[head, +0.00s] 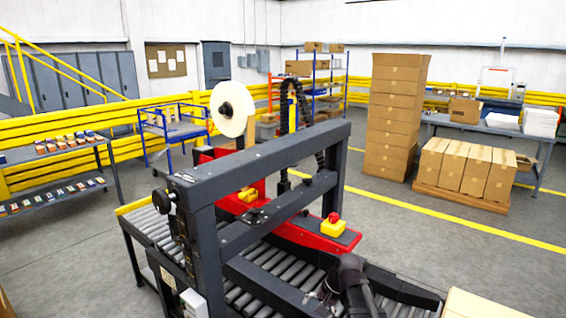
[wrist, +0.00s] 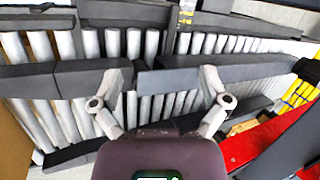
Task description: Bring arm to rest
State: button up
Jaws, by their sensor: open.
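My gripper (wrist: 162,84) shows in the wrist view with its two fingers spread wide apart and nothing between them. It is over the grey rollers of the conveyor (wrist: 210,44), with dark cross rails below the fingers. In the head view my dark wrist and gripper (head: 325,296) are at the bottom centre, over the roller bed just in front of the red machine head. The fingers are small and dark there, and the rest of the arm is mostly out of view.
The machine's dark frame (head: 265,165) stands left of my gripper, with a red side belt unit (head: 285,228) close by. A cardboard box (head: 480,305) is at the lower right. Stacked cartons (head: 393,120) stand farther back. Open floor (head: 400,215) lies beyond the conveyor.

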jog(key=s+d+n+h, duration=0.4)
jog(key=s+d, duration=0.3)
jog(key=s, duration=0.3)
jog(key=shift+f+n+g+h, duration=0.4)
jog(key=shift+f+n, duration=0.05)
jog(key=shift+n, duration=0.05)
jog(key=shift+d, duration=0.1)
